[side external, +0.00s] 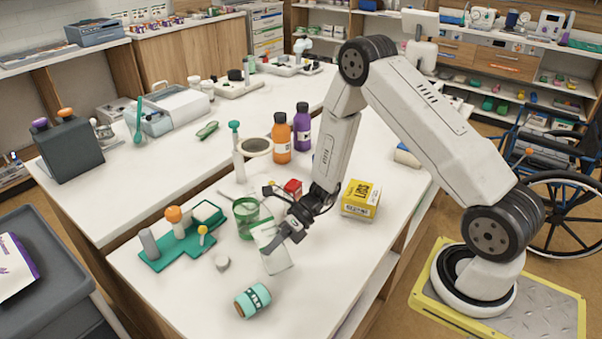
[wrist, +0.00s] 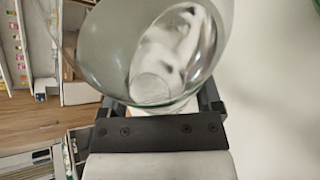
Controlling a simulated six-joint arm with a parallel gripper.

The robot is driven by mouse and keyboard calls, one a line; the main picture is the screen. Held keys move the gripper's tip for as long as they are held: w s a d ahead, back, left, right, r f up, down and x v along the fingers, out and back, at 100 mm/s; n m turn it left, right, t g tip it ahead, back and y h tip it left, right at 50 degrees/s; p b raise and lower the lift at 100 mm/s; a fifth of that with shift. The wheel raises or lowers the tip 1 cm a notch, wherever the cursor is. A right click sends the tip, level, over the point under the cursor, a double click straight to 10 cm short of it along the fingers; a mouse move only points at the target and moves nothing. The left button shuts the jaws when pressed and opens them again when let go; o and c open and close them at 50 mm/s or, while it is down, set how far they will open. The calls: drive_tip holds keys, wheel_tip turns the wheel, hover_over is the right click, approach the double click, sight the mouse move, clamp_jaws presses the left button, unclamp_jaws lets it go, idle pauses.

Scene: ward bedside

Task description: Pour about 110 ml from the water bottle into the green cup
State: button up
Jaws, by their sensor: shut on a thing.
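My gripper (side external: 287,232) is shut on a clear vessel with a pale and green look, taken here as the water bottle (side external: 275,256). The bottle is held just in front and to the right of the green cup (side external: 245,219), leaning a little to the left. The cup is see-through green and stands upright on the white table. In the wrist view, the bottle (wrist: 165,55) shows as a wide clear opening between my gripper's fingers (wrist: 160,108). I cannot tell its water level, and no stream is visible.
A teal rack (side external: 168,258) with several items stands left of the cup. A teal-banded roll or jar (side external: 253,300) lies in front, near a small white cap (side external: 222,263).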

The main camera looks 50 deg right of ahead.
sight(274, 233)
drive_tip(key=shift+s+a+f+m+g, duration=0.2)
drive_tip(key=shift+s+m+g, duration=0.1)
drive_tip(key=shift+s+m, duration=0.15)
drive_tip(key=shift+s+a+r+m+g+y, duration=0.15)
drive_tip(key=shift+s+m+g+y, duration=0.25)
drive_tip(key=shift+m+y, duration=0.15)
drive_tip(key=shift+s+r+m+g+y, duration=0.15)
drive_tip(key=shift+r+m, duration=0.1)
drive_tip(key=shift+r, duration=0.35)
drive_tip(key=shift+s+r+m+g+y, duration=0.15)
drive_tip(key=shift+r+m, duration=0.1)
drive_tip(key=shift+r, duration=0.3)
drive_tip(key=shift+w+r+m, duration=0.2)
drive_tip(key=shift+r+m, duration=0.05)
drive_tip(key=shift+r, duration=0.2)
drive_tip(key=shift+w+r+m, duration=0.15)
drive_tip(key=shift+r+m, duration=0.1)
drive_tip(key=shift+r, duration=0.2)
drive_tip(key=shift+r+g, duration=0.15)
drive_tip(key=shift+g, duration=0.25)
drive_tip(key=shift+r+m+y, duration=0.35)
drive_tip(key=shift+r+m, duration=0.15)
drive_tip(key=shift+r, duration=0.1)
drive_tip(key=shift+s+a+r, duration=0.25)
drive_tip(key=shift+s+r, duration=0.05)
drive_tip(key=shift+s, duration=0.15)
drive_tip(key=shift+s+r+m+g+y, duration=0.15)
drive_tip(key=shift+r+m+g+y, duration=0.15)
drive_tip(key=shift+r+m+g, duration=0.25)
drive_tip(key=shift+r, duration=0.1)
